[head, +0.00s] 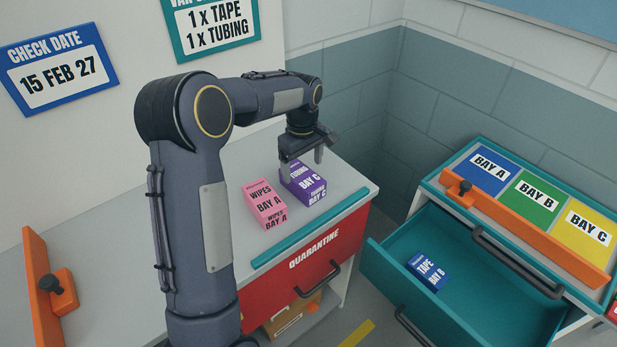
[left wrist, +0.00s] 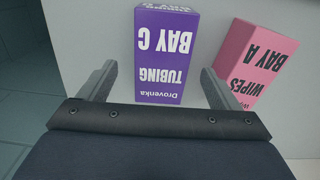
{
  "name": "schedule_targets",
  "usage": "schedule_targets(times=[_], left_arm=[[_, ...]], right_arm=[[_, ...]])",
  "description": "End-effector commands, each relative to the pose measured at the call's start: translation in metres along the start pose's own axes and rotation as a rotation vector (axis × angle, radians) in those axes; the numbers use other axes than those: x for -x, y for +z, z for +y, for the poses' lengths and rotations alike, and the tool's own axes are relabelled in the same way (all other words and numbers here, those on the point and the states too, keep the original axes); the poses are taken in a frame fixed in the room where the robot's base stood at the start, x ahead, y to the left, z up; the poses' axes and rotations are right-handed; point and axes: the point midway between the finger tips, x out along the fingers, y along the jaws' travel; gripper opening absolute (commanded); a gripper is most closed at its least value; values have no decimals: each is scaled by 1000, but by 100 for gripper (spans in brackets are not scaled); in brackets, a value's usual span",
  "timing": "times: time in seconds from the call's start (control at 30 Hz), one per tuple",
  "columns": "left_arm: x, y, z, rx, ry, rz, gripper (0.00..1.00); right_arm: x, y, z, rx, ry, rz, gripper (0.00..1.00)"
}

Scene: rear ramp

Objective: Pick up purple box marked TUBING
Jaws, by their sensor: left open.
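The purple box (head: 308,190) marked TUBING and BAY C stands on the grey counter in the head view. It also shows in the left wrist view (left wrist: 162,55), upside down in the picture. My left gripper (head: 303,160) is open above the purple box, with its fingers pointing down. In the left wrist view the fingers are spread to either side of the box's near end, and the gripper (left wrist: 160,85) holds nothing. I cannot tell how much height separates the fingertips from the box. My right gripper is in neither view.
A pink box (head: 265,204) marked WIPES, BAY A stands close beside the purple box. An open teal drawer (head: 490,290) holds a blue TAPE box (head: 428,270). A red QUARANTINE drawer (head: 320,258) is below the counter. An orange bar (head: 530,232) edges the bay-marked top.

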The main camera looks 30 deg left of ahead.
Motion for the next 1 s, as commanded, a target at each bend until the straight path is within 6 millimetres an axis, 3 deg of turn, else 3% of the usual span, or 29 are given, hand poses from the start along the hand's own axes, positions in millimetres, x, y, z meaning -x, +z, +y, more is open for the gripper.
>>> schedule_targets(times=[0.4, 0.7, 1.0], left_arm=[[-54, 0, -2, -4, -1, -1, 85], [-59, 0, -1, -3, 2, 0, 83], [-59, 0, -1, -4, 2, -1, 44]], right_arm=[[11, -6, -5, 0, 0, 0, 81], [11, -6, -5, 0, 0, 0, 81], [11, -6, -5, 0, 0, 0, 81]])
